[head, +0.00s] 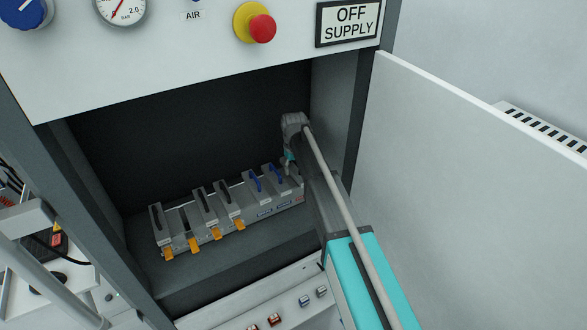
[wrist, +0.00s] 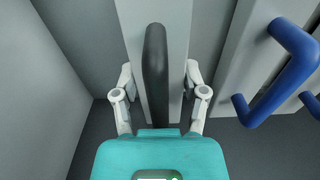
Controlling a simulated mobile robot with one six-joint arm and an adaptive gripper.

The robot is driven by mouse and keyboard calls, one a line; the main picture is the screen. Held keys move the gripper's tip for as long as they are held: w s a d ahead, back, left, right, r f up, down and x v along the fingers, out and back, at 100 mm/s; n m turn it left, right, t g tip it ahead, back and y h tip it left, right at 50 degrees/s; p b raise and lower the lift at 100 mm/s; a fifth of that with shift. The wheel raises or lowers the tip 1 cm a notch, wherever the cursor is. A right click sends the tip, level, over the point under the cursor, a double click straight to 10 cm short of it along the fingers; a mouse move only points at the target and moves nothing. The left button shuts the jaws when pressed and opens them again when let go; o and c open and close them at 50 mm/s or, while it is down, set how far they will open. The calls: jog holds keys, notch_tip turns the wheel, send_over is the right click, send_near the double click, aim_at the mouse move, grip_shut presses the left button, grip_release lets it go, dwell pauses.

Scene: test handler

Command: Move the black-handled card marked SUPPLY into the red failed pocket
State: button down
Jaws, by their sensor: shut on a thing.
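My gripper (wrist: 158,78) is shut on the black handle (wrist: 155,50) of a grey card (wrist: 178,30), with one finger on each side. In the head view my gripper (head: 289,164) is at the right end of the card rack (head: 220,229), inside the bay. My arm and wrist hide most of the held card there. No SUPPLY marking is readable on it. I cannot tell whether the card is seated or lifted.
Several black-handled cards (head: 204,206) stand on the left of the rack, with orange tabs (head: 193,245) in front. Blue-handled cards (head: 255,187) stand beside my gripper; a blue handle (wrist: 280,75) is close on the right in the wrist view. The bay's right wall (head: 338,110) is near.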

jog(key=shift+f, duration=0.25)
jog(key=shift+c, duration=0.2)
grip_release()
jog(key=shift+r, duration=0.2)
notch_tip(320, 180, up, 15)
jog(key=p, duration=1.5)
jog(key=shift+f, duration=0.1)
dwell(1.3)
